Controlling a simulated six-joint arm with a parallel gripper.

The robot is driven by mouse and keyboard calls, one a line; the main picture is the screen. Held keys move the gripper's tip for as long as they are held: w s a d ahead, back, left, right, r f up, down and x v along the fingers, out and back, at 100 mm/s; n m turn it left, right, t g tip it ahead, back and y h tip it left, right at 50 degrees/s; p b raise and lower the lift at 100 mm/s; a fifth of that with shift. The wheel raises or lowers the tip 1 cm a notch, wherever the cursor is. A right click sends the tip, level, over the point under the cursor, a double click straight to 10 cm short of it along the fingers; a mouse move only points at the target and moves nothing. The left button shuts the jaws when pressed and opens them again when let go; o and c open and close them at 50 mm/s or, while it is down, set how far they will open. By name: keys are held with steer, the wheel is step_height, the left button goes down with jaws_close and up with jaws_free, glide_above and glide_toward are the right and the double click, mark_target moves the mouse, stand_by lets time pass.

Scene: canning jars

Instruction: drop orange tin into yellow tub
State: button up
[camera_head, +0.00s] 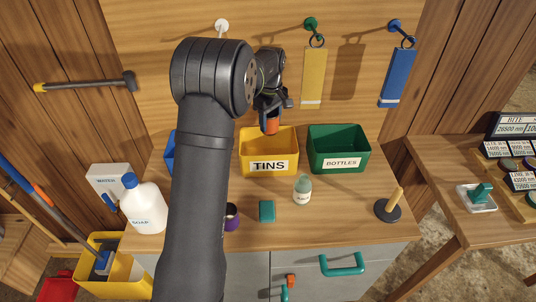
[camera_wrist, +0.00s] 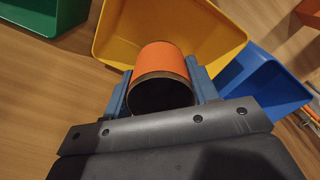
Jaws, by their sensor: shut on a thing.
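The orange tin (camera_wrist: 161,66) is between the two blue finger pads of my gripper (camera_wrist: 160,90), which is shut on it. In the head view the orange tin (camera_head: 271,124) hangs below my gripper (camera_head: 271,108), over the back part of the yellow tub (camera_head: 268,166) labelled TINS. In the wrist view the yellow tub (camera_wrist: 115,45) lies behind and around the tin. The tin looks above the tub, not resting in it. My arm hides part of the workbench left of the tub.
The green BOTTLES tub (camera_head: 339,163) stands right of the yellow tub. A blue tub (camera_wrist: 265,85) is on its other side, mostly hidden by my arm in the head view. A small bottle (camera_head: 303,190), a teal block (camera_head: 267,211) and a soap jug (camera_head: 144,205) stand on the bench.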

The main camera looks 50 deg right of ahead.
mark_target(272, 133)
steer(key=shift+s+d+f, duration=0.15)
steer(key=shift+s+d, duration=0.05)
steer(key=shift+f, duration=2.85)
steer(key=o, duration=1.1)
steer(key=shift+c, duration=0.2)
step_height(272, 133, up, 18)
steer(key=shift+f, duration=0.25)
steer(key=shift+f, duration=0.1)
